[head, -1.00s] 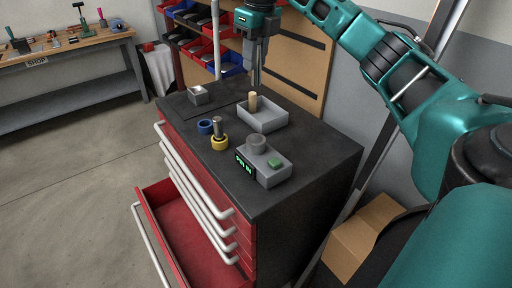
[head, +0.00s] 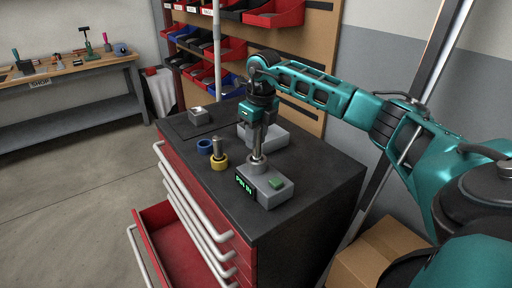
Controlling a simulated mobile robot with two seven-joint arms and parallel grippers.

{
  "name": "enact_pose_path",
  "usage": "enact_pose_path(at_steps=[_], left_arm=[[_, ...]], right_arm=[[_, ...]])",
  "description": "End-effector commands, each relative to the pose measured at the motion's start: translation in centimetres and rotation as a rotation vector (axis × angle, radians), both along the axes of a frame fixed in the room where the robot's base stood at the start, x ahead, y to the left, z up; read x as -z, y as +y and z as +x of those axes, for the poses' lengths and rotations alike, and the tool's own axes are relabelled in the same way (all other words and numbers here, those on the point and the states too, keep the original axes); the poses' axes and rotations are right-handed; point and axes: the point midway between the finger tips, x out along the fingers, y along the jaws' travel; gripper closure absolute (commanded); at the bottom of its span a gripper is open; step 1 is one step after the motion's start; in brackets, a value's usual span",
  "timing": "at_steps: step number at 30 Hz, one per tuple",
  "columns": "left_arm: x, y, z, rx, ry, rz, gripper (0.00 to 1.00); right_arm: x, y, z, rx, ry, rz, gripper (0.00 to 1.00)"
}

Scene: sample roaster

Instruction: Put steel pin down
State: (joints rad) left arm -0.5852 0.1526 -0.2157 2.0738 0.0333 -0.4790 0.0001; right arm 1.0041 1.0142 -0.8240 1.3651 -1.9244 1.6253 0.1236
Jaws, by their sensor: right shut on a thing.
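My right gripper (head: 258,141) points down over the grey box (head: 271,193) on the cabinet top. It is shut on a slim grey steel pin (head: 258,151), mostly hidden by the fingers. The pin is upright, its lower end at the round grey post (head: 258,166) on the box; I cannot tell whether it is inside. The box has a green button (head: 277,183) and a lit green display (head: 244,185) that seems to read "PIN IN". Another metal pin (head: 218,146) stands in a yellow ring (head: 219,163). My left gripper is not in view.
A blue ring (head: 205,147) stands beside the yellow one. A pale open tray (head: 278,137) is behind my gripper, and a small metal block (head: 199,115) is at the back left. A red drawer (head: 180,242) hangs open. The front left cabinet top is clear.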

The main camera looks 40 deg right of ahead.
Motion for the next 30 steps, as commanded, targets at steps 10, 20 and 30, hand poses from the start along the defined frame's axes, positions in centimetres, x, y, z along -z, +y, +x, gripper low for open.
enact_pose_path(at_steps=[10,20,30], left_arm=[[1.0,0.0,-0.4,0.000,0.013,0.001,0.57],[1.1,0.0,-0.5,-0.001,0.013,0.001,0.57],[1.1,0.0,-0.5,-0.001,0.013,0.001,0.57]], right_arm=[[2.9,0.0,0.0,0.000,-0.001,0.000,1.00],[3.3,0.0,0.0,-0.001,0.002,0.000,0.62],[3.2,0.0,0.0,-0.001,0.002,0.000,0.49]])
